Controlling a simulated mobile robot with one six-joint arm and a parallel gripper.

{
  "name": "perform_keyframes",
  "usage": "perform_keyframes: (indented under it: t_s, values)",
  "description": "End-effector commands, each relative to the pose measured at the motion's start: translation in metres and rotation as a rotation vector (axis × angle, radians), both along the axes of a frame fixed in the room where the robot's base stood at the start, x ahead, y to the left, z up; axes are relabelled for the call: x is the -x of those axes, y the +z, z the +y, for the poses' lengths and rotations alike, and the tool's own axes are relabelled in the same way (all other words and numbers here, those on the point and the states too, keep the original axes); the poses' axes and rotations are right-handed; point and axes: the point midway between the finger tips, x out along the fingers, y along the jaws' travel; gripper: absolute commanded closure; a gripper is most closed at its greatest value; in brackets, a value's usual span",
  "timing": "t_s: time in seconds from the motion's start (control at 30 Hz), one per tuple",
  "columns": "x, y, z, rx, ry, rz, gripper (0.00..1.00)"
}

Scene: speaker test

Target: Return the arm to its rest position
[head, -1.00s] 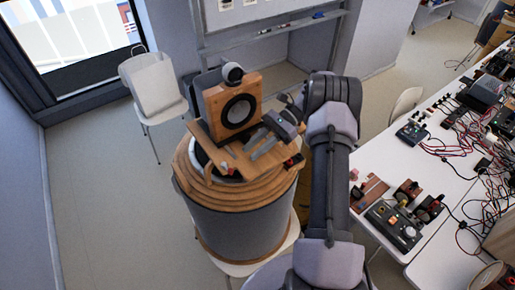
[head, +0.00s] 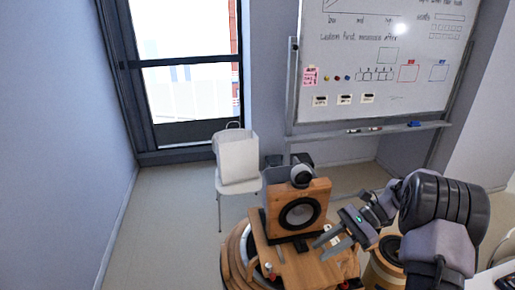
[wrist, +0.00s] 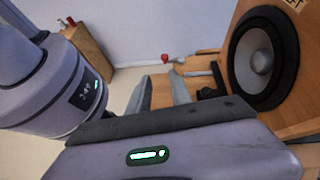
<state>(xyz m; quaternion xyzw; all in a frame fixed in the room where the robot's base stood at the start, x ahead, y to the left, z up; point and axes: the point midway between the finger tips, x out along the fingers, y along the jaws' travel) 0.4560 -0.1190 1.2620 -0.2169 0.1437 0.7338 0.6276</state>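My gripper (head: 332,242) is at the end of my bent arm, to the right of and in front of the wooden speaker (head: 327,192). Its two fingers stand apart with nothing between them. In the wrist view, the empty fingers (wrist: 161,82) show with a gap between them. The speaker's dark-rimmed grey cone (wrist: 262,57) fills the right side there, apart from the fingers. A dark ball-shaped part (head: 301,174) sits on top of the speaker. The speaker stands upright on a wooden board (head: 288,266).
The board rests on a round wooden-topped drum (head: 233,265). A white chair (head: 237,158) stands behind left. A whiteboard (head: 380,60) with a tray stands at the back. A second round wooden thing (head: 378,270) is partly hidden by my arm. Floor (head: 170,220) at left is clear.

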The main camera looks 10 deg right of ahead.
Motion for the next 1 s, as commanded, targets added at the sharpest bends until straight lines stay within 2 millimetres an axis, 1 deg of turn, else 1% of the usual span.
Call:
perform_keyframes:
  t_s: [0.03,0.07,0.1,0.17,0.2,0.27,0.3,0.37,0.4,0.5,0.6,0.63,0.73,1.0]
  values:
    - [0.006,-0.011,0.021,0.086,0.068,-0.063,0.75]
    - [0.014,-0.011,0.034,0.149,0.116,-0.111,0.75]
    - [0.026,-0.012,0.052,0.236,0.179,-0.181,0.75]
    - [0.048,-0.015,0.077,0.36,0.267,-0.291,0.75]
    - [0.065,-0.019,0.092,0.439,0.321,-0.37,0.75]
    - [0.092,-0.03,0.111,0.551,0.395,-0.498,0.75]
    - [0.11,-0.04,0.122,0.622,0.439,-0.586,0.75]
    - [0.136,-0.058,0.135,0.717,0.494,-0.72,0.75]
    - [0.151,-0.07,0.141,0.773,0.521,-0.806,0.75]
    - [0.179,-0.097,0.15,0.874,0.567,-0.986,0.75]
    - [0.193,-0.112,0.153,0.931,0.586,-1.099,0.75]
    - [0.196,-0.114,0.154,0.94,0.589,-1.12,0.75]
    - [0.198,-0.114,0.154,0.954,0.592,-1.147,0.75]
    - [0.198,-0.114,0.154,0.954,0.592,-1.147,0.75]
